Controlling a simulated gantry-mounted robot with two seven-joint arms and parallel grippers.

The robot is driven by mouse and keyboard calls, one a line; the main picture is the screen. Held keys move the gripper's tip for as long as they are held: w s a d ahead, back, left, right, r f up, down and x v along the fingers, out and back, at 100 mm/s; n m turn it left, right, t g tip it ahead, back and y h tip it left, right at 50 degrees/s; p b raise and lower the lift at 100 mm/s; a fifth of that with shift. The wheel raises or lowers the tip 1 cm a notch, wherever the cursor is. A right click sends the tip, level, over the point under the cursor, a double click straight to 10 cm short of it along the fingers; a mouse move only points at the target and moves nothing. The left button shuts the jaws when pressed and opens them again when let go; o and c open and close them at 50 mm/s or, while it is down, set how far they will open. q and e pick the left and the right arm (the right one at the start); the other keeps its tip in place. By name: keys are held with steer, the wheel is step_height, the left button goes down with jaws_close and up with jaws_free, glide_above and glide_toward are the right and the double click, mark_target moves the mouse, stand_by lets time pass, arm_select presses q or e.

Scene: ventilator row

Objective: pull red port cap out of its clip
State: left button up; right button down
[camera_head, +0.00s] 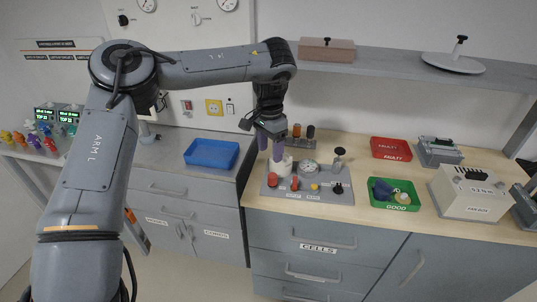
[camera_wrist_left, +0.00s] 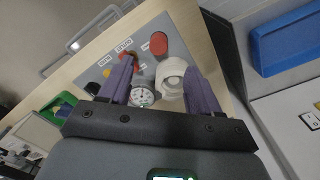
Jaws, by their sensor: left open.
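A grey plate (camera_head: 310,194) lies on the wooden counter with several fittings. A red round cap (camera_head: 273,181) sits at its front left; it also shows in the left wrist view (camera_wrist_left: 158,43). A second, smaller red piece (camera_head: 294,183) stands to its right; I cannot tell a clip at either. My left gripper (camera_head: 270,147) is open, its purple fingers pointing down above the plate's back left, near a white cylindrical part (camera_head: 284,166). In the left wrist view the fingers (camera_wrist_left: 158,66) stand apart, and the white part (camera_wrist_left: 171,78) shows between them.
A gauge (camera_head: 308,167) and a knobbed post (camera_head: 339,158) stand on the plate near the fingers. A green tray (camera_head: 413,206), a red tray (camera_head: 391,149) and a white device (camera_head: 473,193) are to the right. A blue tray (camera_head: 211,153) is left.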

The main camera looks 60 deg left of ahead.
mark_target(272, 176)
arm_select(q)
steer(key=shift+w+d+f, duration=0.1)
steer(key=shift+f, duration=2.7)
steer(key=shift+w+d+f, duration=0.1)
steer(key=shift+f, duration=2.65)
steer(key=shift+c, duration=0.2)
steer(key=c, duration=1.1)
steer(key=shift+r, duration=0.1)
steer(key=shift+r+p, duration=0.2)
steer(key=shift+p, duration=0.1)
steer(key=shift+r+p, duration=0.45)
steer(key=shift+r, duration=0.85)
